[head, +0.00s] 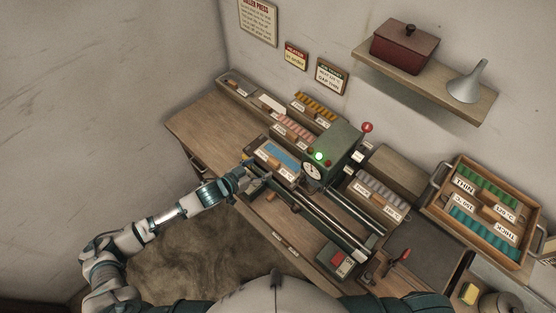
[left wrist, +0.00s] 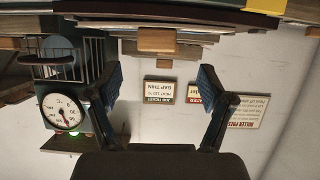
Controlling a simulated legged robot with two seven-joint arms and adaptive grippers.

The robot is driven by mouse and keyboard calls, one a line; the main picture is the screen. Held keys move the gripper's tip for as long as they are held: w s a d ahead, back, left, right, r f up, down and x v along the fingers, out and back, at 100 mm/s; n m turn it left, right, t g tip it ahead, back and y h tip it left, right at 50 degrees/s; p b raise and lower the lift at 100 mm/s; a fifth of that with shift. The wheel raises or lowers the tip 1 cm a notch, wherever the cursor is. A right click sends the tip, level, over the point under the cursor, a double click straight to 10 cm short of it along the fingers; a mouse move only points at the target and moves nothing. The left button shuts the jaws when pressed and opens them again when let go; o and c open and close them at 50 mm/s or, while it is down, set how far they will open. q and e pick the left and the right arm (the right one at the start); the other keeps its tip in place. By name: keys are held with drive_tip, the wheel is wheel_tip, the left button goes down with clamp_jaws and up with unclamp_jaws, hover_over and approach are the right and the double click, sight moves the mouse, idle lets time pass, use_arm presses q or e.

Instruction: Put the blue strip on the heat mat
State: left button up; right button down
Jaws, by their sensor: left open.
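A blue strip (head: 283,154) lies in a shallow tray (head: 262,164) on the workbench, just left of the green press. My left gripper (head: 249,174) is at the near left of that tray, apart from the strip as far as I can tell. In the left wrist view my left gripper (left wrist: 160,84) has its two fingers wide apart with nothing between them. The strip cannot be made out there. A dark flat panel (head: 418,238) lies at the right; I cannot tell whether it is the heat mat. My right gripper is not in view.
The green press (head: 335,150) with a lit green lamp and a dial (head: 312,172) stands beside the tray; its dial also shows in the left wrist view (left wrist: 62,112). Metal rails (head: 335,218) run toward the front right. A wooden crate (head: 427,208) holds green strips.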

sight(272, 162)
use_arm(q)
drive_tip(key=x, duration=0.2)
drive_tip(key=shift+w+d, duration=0.15)
drive_tip(key=shift+d, duration=0.25)
drive_tip(key=x, duration=0.5)
drive_tip(key=shift+f+p, duration=0.1)
drive_tip(key=shift+p, duration=0.25)
drive_tip(key=c, duration=1.4)
drive_tip(key=shift+r, duration=0.25)
drive_tip(key=shift+s+a, duration=0.3)
drive_tip(key=s+a+b, duration=0.3)
drive_tip(key=s+a, duration=0.9)
drive_tip(key=w+r+n+t+y, duration=0.3)
drive_tip(key=r+n+y, duration=0.1)
drive_tip(key=r, duration=0.1)
drive_tip(key=a+n+y, duration=0.1)
drive_tip(key=a+y, duration=0.1)
drive_tip(key=a+r+n+y, duration=0.1)
drive_tip(key=a+n, duration=0.1)
drive_tip(key=a, duration=0.1)
drive_tip(key=a+r+n+t+y, duration=0.1)
drive_tip(key=a+n+y, duration=0.1)
drive_tip(key=shift+w+a+r+y, duration=0.1)
drive_tip(key=shift+a+y, duration=0.15)
drive_tip(key=shift+y, duration=0.05)
